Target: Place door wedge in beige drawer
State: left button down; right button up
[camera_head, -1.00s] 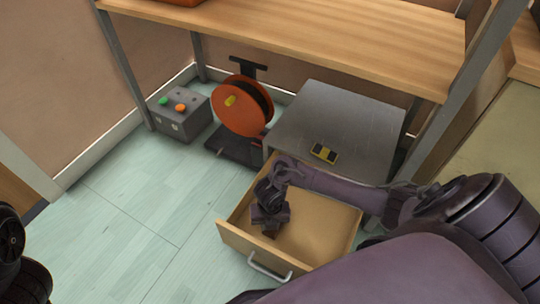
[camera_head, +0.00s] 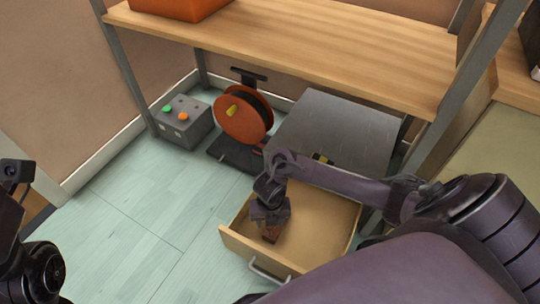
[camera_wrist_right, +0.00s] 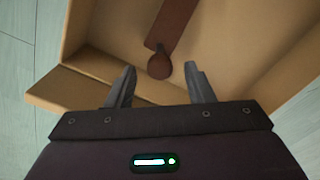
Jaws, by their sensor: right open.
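The beige drawer (camera_head: 325,215) is pulled open below the grey cabinet (camera_head: 335,130); its wooden inside also shows in the right wrist view (camera_wrist_right: 110,70). The brown door wedge (camera_wrist_right: 172,28) is inside the drawer's outline, with its rounded end close to my fingertips. In the head view the wedge (camera_head: 270,233) shows just below my right gripper (camera_head: 270,222), which partly hides it. I cannot tell if it lies flat on the drawer floor. My right gripper (camera_wrist_right: 160,72) is open over the drawer, its fingers apart. My left gripper is not in view.
A wooden shelf (camera_head: 300,50) on grey legs stands above the cabinet. Behind the drawer are an orange reel (camera_head: 240,120) and a grey box with coloured buttons (camera_head: 183,122). The floor left of the drawer is clear.

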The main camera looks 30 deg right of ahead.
notch_tip(320, 180, up, 5)
jog(key=shift+r+p, duration=0.1)
jog(key=shift+p, duration=1.15)
